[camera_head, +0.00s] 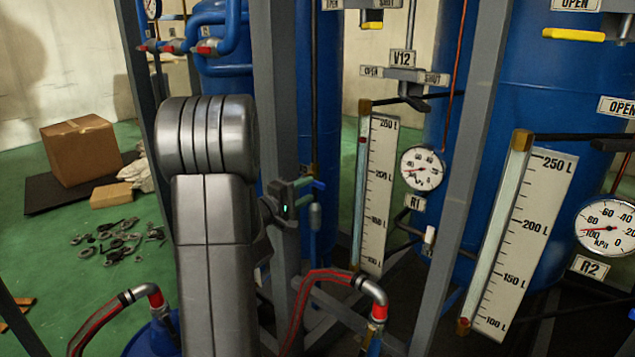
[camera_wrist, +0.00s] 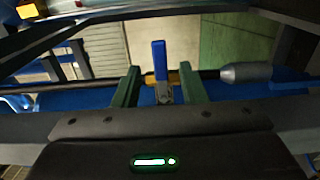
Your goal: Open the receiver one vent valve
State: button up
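A small valve with a blue lever handle (camera_wrist: 160,60) and a brass body (camera_wrist: 175,79) sits on a thin dark pipe in the wrist view. The lever stands across the pipe. My gripper (camera_wrist: 160,82) is open, its two green fingers on either side of the valve with gaps to the lever. In the head view my gripper (camera_head: 304,191) is at the steel post, with the blue handle (camera_head: 319,184) just beyond its fingertips. The valve body is mostly hidden there.
A grey cylinder (camera_head: 315,216) hangs on the pipe beside the valve. A steel post (camera_head: 277,90) stands close to my gripper. Level scales, the R2 gauge (camera_head: 606,226) and blue tanks fill the right.

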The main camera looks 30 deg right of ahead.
aim_at(316, 185)
jog(key=x, duration=0.5)
jog(key=shift+w+d+p, duration=0.1)
jog(key=shift+d+p, duration=0.05)
jog(key=shift+p, duration=0.25)
grip_shut()
